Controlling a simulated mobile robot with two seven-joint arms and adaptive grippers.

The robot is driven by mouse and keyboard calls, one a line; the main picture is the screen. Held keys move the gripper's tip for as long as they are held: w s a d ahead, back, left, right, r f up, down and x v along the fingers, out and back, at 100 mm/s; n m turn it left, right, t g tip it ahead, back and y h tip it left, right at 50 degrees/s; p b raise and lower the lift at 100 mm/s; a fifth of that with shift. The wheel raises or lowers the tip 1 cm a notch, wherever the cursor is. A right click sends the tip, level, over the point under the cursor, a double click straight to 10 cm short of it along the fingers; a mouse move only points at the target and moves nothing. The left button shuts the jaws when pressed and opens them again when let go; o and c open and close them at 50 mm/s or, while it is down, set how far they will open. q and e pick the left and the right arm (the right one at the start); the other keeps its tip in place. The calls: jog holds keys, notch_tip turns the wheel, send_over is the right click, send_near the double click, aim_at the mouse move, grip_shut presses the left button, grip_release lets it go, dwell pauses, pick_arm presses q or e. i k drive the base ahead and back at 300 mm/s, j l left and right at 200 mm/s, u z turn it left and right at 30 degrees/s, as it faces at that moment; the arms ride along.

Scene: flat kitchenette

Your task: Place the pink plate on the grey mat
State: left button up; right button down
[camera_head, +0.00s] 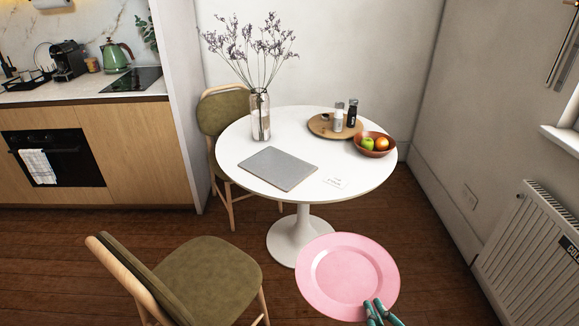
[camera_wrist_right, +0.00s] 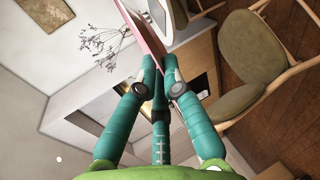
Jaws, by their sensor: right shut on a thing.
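The pink plate (camera_head: 346,277) is held in the air in front of the round white table, lower and nearer than the tabletop in the head view. My right gripper (camera_head: 374,310) is shut on the plate's near rim. In the right wrist view the teal fingers of my right gripper (camera_wrist_right: 160,75) pinch the plate (camera_wrist_right: 144,36), seen nearly edge-on. The grey mat (camera_head: 278,169) lies flat and bare on the front left part of the tabletop. My left gripper is not in view.
The round white table (camera_head: 225,150) also carries a glass vase (camera_head: 260,118) of dried flowers, a round wooden board (camera_head: 318,128) with bottles, a fruit bowl (camera_head: 375,148) and a small white card (camera_head: 335,183). Olive chairs (camera_head: 208,275) stand left of the table. A radiator (camera_head: 530,250) is at right.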

aim_at(291, 169)
jog(key=i+l+u, duration=0.25)
jog(key=i, duration=0.2)
jog(key=i+l+u, duration=0.25)
jog(key=i+l, duration=0.8)
jog(key=i, duration=0.15)
